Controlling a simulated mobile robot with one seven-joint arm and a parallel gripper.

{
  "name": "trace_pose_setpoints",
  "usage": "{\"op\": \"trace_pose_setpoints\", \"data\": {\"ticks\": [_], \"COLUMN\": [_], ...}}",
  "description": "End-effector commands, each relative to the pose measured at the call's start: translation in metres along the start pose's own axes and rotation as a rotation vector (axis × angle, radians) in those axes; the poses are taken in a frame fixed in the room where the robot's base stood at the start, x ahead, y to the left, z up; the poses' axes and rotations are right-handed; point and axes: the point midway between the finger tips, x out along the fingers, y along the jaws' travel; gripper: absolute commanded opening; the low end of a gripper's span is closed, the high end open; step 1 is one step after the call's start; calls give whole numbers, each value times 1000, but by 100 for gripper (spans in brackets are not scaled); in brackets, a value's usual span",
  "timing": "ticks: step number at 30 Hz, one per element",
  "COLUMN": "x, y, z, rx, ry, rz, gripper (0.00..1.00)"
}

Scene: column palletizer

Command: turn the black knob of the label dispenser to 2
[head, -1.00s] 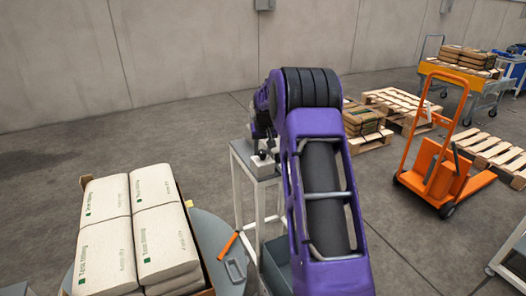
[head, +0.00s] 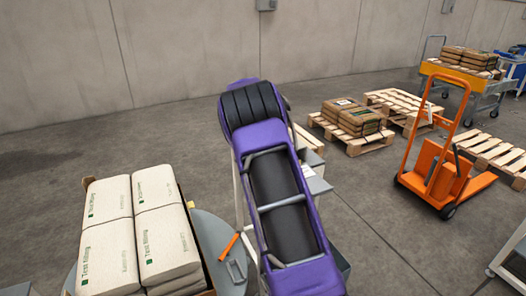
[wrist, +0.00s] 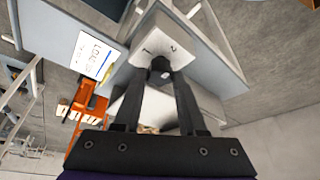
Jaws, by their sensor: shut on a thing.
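In the wrist view, the label dispenser (wrist: 153,36) shows a pale face with small dark marks near its black knob (wrist: 160,63). My gripper (wrist: 160,73) has its two dark fingers closed around the knob from both sides. The knob is mostly covered by the fingertips, and I cannot read the number it points to. In the head view, my purple arm hides the gripper, the knob and most of the dispenser.
A printed white sheet (wrist: 91,55) lies beside the dispenser. In the head view, stacked white sacks (head: 135,235) and an orange-handled tool (head: 229,246) are at lower left. An orange pallet truck (head: 440,175) and pallets (head: 350,139) stand to the right.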

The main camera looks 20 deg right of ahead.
Motion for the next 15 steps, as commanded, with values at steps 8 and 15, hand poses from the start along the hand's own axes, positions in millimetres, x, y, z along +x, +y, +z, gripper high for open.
{"op": "trace_pose_setpoints", "data": {"ticks": [8,15], "x": [0,0], "y": [0,0], "z": [0,1], "rx": [17,16], "ry": [-2,-2], "rz": [6,6], "gripper": [0,42]}}
